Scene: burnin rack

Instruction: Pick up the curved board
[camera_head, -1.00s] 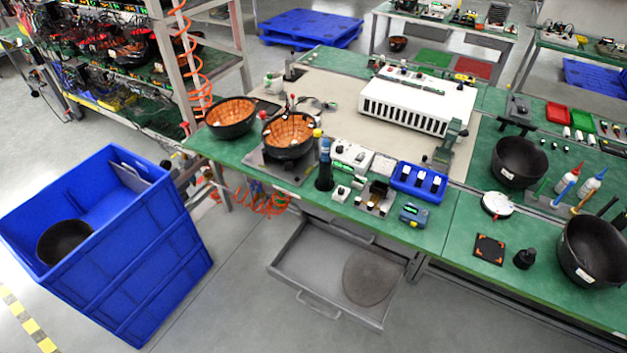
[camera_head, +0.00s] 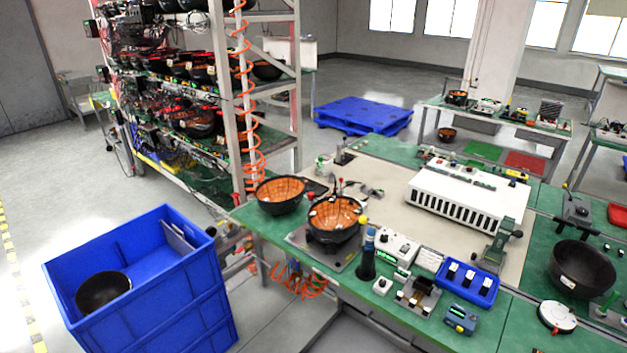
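I see several bowl-shaped pieces that could be the curved board; I cannot tell which one is meant. One black bowl with an orange, grid-patterned inside (camera_head: 281,193) rests at the left end of the green workbench (camera_head: 480,325). A similar orange-lined bowl (camera_head: 334,216) sits on a grey fixture (camera_head: 309,243) to its right. A plain dark bowl (camera_head: 582,268) stands at the right of the bench. Another dark bowl (camera_head: 103,291) lies inside the blue crate (camera_head: 150,325). Neither of my grippers is in view.
A metal rack (camera_head: 219,80) with many dark bowls and cables stands at the back left, a coiled orange hose hanging beside it. A white slotted box (camera_head: 467,200) and a blue tray (camera_head: 467,280) are on the bench. A blue pallet (camera_head: 362,114) lies behind. Left floor is open.

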